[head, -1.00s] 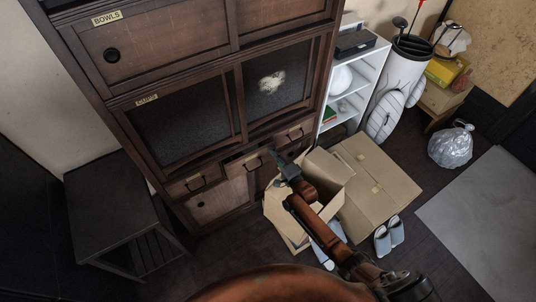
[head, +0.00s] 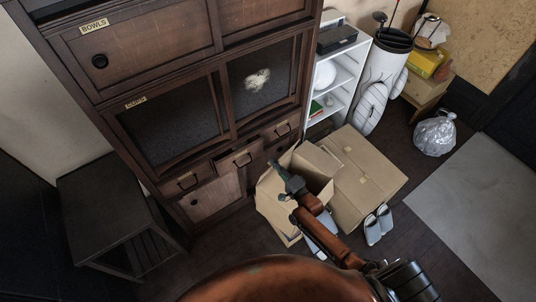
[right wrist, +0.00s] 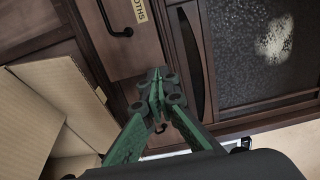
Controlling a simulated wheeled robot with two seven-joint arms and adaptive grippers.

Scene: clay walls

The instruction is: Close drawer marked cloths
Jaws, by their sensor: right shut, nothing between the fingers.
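The drawer marked cloths shows in the right wrist view with its label (right wrist: 139,10), partly cut off, and a dark bar handle (right wrist: 115,22). It appears to be the middle drawer (head: 239,155) of the low row in the head view, where it stands out from the cabinet front; its label is not readable there. My right gripper (head: 276,166) is shut and empty, in front of the cabinet and right of that drawer, apart from it. Its closed green fingers also show in the right wrist view (right wrist: 158,92). My left gripper is out of view.
Open cardboard boxes (head: 322,163) stand below and right of my right gripper. The dark cabinet (head: 225,92) has further drawers left (head: 185,180) and right (head: 281,130). A black side table (head: 105,195) stands left. Slippers (head: 378,224) lie on the floor.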

